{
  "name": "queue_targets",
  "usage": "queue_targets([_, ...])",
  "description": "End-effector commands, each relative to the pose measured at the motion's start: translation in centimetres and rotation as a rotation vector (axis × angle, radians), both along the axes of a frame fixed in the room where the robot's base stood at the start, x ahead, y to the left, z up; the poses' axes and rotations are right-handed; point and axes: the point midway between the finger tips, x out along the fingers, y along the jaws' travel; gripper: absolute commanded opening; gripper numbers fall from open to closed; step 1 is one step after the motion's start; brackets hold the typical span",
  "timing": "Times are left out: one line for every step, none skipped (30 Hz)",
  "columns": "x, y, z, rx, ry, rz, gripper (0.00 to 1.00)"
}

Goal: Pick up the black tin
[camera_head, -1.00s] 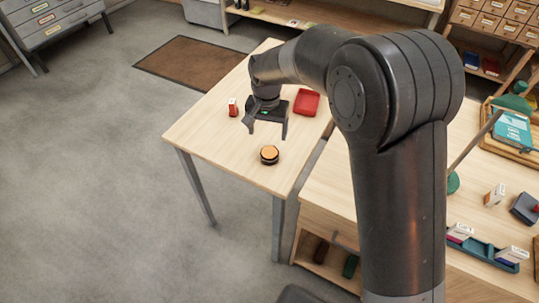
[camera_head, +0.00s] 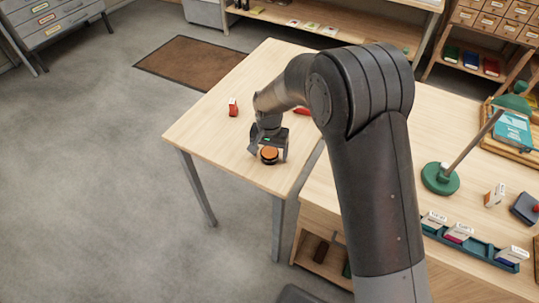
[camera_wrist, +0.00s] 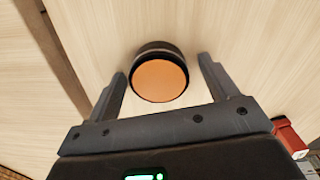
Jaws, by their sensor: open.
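The black tin (camera_head: 269,156) is a short round tin with an orange top. It stands upright near the front of the light wooden table (camera_head: 215,125). In the wrist view the tin (camera_wrist: 158,75) lies just beyond and between the two fingertips. My gripper (camera_head: 268,158) points down over the tin with its fingers spread to either side. In the wrist view my gripper (camera_wrist: 162,70) is open, with nothing held between the fingers. I cannot tell how far the fingertips are above the table.
A small red and white box (camera_head: 233,107) stands on the table's left side. A desk to the right holds a green lamp (camera_head: 440,179) and a card rack (camera_head: 470,244). The table's front edge is close to the tin.

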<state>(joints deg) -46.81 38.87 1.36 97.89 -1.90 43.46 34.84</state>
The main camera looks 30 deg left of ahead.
Motion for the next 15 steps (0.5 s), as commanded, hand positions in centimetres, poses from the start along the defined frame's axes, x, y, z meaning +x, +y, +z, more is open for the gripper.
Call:
queue_targets([0.0, 0.0, 0.03, 0.0, 0.0, 0.0, 0.79])
queue_targets([0.0, 0.0, 0.03, 0.0, 0.0, 0.0, 0.79])
queue_targets([0.0, 0.0, 0.04, 0.0, 0.0, 0.0, 0.76])
queue_targets([0.0, 0.0, 0.04, 0.0, 0.0, 0.0, 0.73])
queue_targets([0.0, 0.0, 0.04, 0.0, 0.0, 0.0, 0.71])
queue_targets([0.0, 0.0, 0.05, 0.0, 0.0, 0.0, 0.68])
queue_targets([0.0, 0.0, 0.05, 0.0, 0.0, 0.0, 0.65])
queue_targets([0.0, 0.0, 0.05, 0.0, 0.0, 0.0, 0.63])
queue_targets([0.0, 0.0, 0.05, 0.0, 0.0, 0.0, 0.6])
queue_targets([0.0, 0.0, 0.05, 0.0, 0.0, 0.0, 0.57])
queue_targets([0.0, 0.0, 0.06, 0.0, 0.0, 0.0, 0.55])
queue_targets([0.0, 0.0, 0.06, 0.0, 0.0, 0.0, 0.51])
queue_targets([0.0, 0.0, 0.06, 0.0, 0.0, 0.0, 0.49])
queue_targets([0.0, 0.0, 0.06, 0.0, 0.0, 0.0, 0.47])
queue_targets([0.01, 0.0, 0.06, 0.0, 0.0, 0.0, 0.43])
